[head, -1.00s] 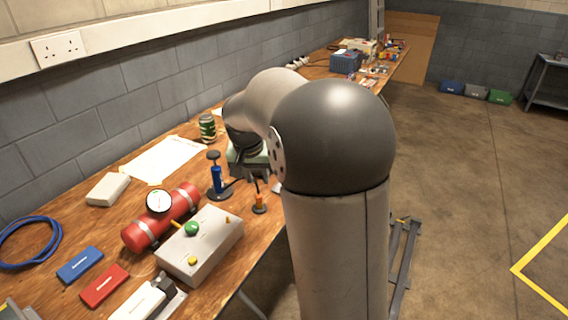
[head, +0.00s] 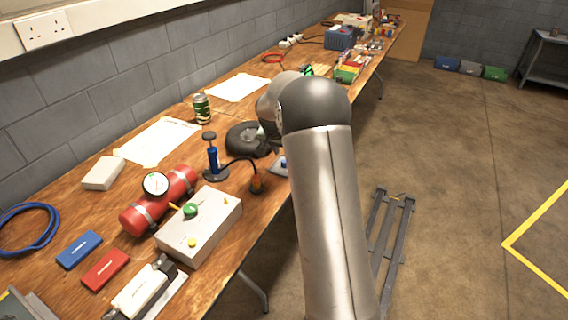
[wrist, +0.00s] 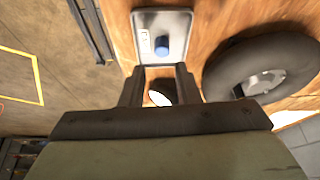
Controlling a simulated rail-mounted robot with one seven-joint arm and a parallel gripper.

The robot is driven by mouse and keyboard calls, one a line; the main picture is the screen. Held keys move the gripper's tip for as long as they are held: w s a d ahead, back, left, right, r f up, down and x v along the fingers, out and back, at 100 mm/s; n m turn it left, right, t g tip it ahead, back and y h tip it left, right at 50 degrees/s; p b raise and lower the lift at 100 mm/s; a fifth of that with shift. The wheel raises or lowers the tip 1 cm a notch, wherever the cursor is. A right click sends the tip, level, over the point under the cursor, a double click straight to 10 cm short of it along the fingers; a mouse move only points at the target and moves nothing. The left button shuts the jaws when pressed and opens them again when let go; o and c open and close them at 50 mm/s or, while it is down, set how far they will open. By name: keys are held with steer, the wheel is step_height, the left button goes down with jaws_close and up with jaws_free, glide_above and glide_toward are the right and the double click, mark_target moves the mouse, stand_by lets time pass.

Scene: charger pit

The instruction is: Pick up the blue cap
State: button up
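The blue cap (wrist: 162,47) is on a small light grey plate (wrist: 176,22) on the wooden table. In the head view the blue cap (head: 284,162) shows just left of my arm, and the plate is partly hidden by it. My gripper (wrist: 159,72) is open, its two dark fingers spread at the near edge of the plate in the wrist view. The cap is beyond the fingertips, roughly in line with the gap, and not held. A dark round thing with a white patch shows between the fingers; I cannot tell what it is. The head view hides my gripper.
A black tyre (wrist: 262,70) lies right of the plate in the wrist view. In the head view a blue pump (head: 213,160), a red cylinder with a gauge (head: 160,203) and a grey button box (head: 200,228) stand nearer.

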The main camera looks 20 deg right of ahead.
steer(key=shift+a+x, duration=0.1)
steer(key=shift+x, duration=1.25)
steer(key=shift+a+x, duration=0.15)
steer(key=shift+x, duration=1.25)
jaws_close()
